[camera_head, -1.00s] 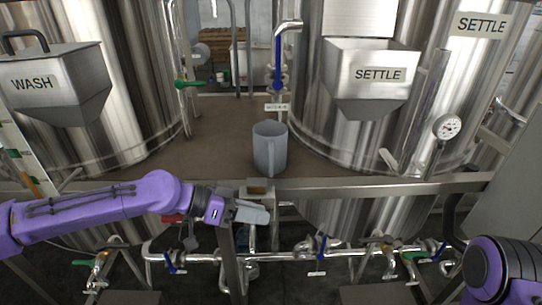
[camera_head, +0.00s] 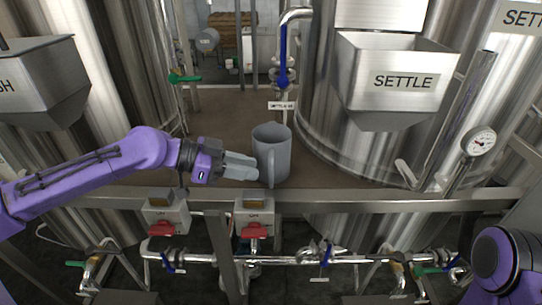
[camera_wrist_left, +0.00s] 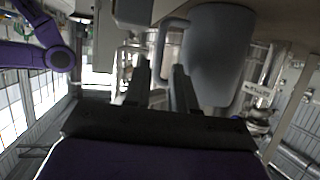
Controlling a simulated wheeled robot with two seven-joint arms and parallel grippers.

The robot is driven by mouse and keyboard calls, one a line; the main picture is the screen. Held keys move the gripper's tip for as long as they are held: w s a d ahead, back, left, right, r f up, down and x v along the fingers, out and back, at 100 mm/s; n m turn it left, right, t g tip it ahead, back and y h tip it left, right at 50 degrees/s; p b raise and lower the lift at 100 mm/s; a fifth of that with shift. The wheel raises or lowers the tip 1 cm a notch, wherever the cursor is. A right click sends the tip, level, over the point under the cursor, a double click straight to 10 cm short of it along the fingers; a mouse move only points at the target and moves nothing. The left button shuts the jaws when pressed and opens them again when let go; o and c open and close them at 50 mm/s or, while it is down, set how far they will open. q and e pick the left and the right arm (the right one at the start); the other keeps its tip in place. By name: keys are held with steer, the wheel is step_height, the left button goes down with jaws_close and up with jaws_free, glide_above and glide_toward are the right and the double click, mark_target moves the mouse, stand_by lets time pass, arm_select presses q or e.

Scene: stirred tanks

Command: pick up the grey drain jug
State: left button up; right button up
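The grey drain jug (camera_head: 274,148) stands upright on the brown deck near its front edge, its handle facing me. My left gripper (camera_head: 252,168) comes in from the left, its fingertips beside the handle. In the left wrist view the jug (camera_wrist_left: 218,55) hangs at the upper middle, with its handle on its left side. There, the two fingers of my left gripper (camera_wrist_left: 161,68) are apart, with the lower handle seen between or just beyond their tips. Contact cannot be told. My right gripper is out of view; only part of my right arm shows.
A steel tank with a SETTLE hopper (camera_head: 395,80) stands right of the jug, and another tank (camera_head: 120,60) to the left. A blue-handled pipe (camera_head: 284,55) rises behind the jug. A steel rail (camera_head: 340,203) and switch boxes with red handles (camera_head: 253,220) lie in front and below.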

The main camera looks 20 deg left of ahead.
mark_target(272, 184)
arm_select(q)
steer(key=p+x, duration=0.1)
steer(key=x, duration=0.4)
steer(key=shift+w+d+r+p, duration=0.1)
steer(key=shift+d+r+p, duration=0.05)
steer(key=shift+d+p, duration=0.2)
steer(key=shift+w+d+f, duration=0.2)
steer(key=shift+d+f, duration=0.05)
steer(key=shift+d, duration=0.05)
steer(key=shift+a, duration=0.1)
jaws_close()
steer(key=shift+r, duration=0.15)
stand_by(0.4)
